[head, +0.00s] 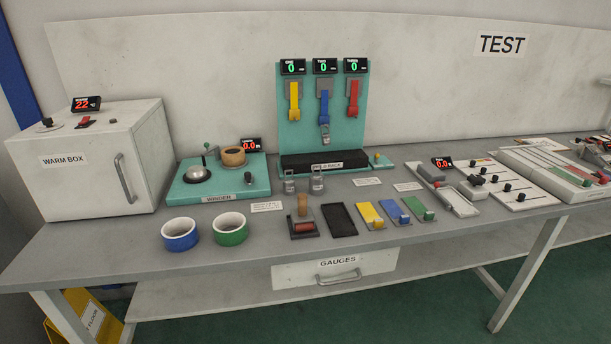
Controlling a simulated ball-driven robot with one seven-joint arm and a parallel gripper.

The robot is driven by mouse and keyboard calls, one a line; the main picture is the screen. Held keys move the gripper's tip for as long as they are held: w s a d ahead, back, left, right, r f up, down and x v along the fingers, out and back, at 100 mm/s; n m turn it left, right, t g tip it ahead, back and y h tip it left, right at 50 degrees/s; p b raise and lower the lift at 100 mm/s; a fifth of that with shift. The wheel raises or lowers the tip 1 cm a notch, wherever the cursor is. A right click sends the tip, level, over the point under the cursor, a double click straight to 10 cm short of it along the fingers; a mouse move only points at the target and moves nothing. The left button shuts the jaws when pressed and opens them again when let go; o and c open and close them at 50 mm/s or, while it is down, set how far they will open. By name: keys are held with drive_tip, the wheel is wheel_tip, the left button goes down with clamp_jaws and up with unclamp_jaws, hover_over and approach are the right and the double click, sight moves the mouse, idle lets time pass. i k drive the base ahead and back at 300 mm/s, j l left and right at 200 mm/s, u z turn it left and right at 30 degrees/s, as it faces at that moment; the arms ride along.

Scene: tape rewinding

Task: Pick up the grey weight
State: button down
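Two small grey weights with loop handles stand upright on the bench in front of the teal peel rack. The smaller grey weight (290,186) is on the left and the larger grey weight (317,183) is just right of it. A small grey piece (325,136) hangs at the lower end of the blue strap on the rack; I cannot tell whether it is a clip or a weight. My gripper is not in view.
A roller with a wooden handle (303,210) stands close in front. The peel rack (283,130) rises behind. A black tray (339,220) lies right of the roller.

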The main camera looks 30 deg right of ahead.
sight(288, 182)
drive_tip(key=i+l, duration=0.8)
drive_tip(key=k+l, duration=0.05)
drive_tip(key=l, duration=0.05)
